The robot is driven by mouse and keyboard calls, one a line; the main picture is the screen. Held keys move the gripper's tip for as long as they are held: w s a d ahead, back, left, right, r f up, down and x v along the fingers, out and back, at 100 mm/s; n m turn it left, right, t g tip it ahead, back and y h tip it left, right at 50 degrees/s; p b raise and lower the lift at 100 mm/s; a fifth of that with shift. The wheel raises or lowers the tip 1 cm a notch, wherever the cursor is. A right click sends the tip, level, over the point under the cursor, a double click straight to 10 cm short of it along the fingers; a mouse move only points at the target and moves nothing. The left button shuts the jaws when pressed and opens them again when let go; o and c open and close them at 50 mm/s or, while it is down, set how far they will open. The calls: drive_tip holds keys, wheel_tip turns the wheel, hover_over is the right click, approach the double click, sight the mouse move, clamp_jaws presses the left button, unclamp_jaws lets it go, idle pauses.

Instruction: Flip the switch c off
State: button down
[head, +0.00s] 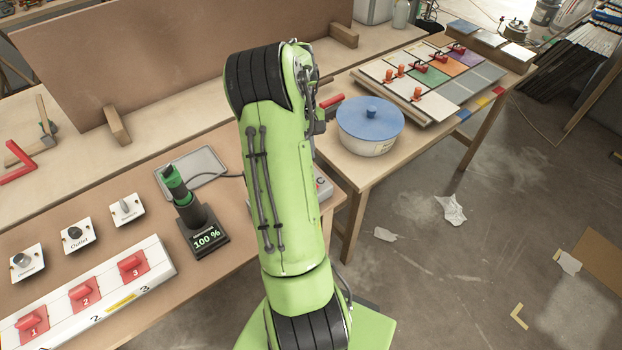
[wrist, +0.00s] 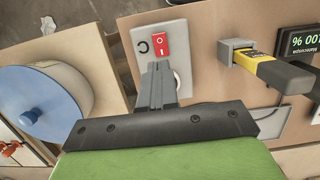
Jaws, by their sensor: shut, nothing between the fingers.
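Switch c is a red rocker (wrist: 161,46) with white marks on a light grey box (wrist: 176,52), beside a dark letter C, in the wrist view. Which way the rocker is tipped I cannot tell. My gripper (wrist: 160,66) is shut and empty. Its fingertips reach over the box close to the rocker's lower end; whether they touch it is unclear. In the head view, my green arm hides most of the switch box (head: 324,186), and my gripper is hidden too.
A pot with a blue lid (head: 370,124) stands on the table to the right. A dock reading 100 % (head: 207,240) holds an upright green-and-black tool (head: 178,186) to the left. A white strip with red numbered switches (head: 134,265) lies at front left.

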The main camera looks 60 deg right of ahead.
drive_tip(key=f, duration=0.3)
drive_tip(key=s+f+b, duration=0.1)
drive_tip(key=f, duration=0.5)
drive_tip(key=shift+s+a+f, duration=0.3)
drive_tip(key=shift+a, duration=0.1)
drive_tip(key=shift+b, duration=0.35)
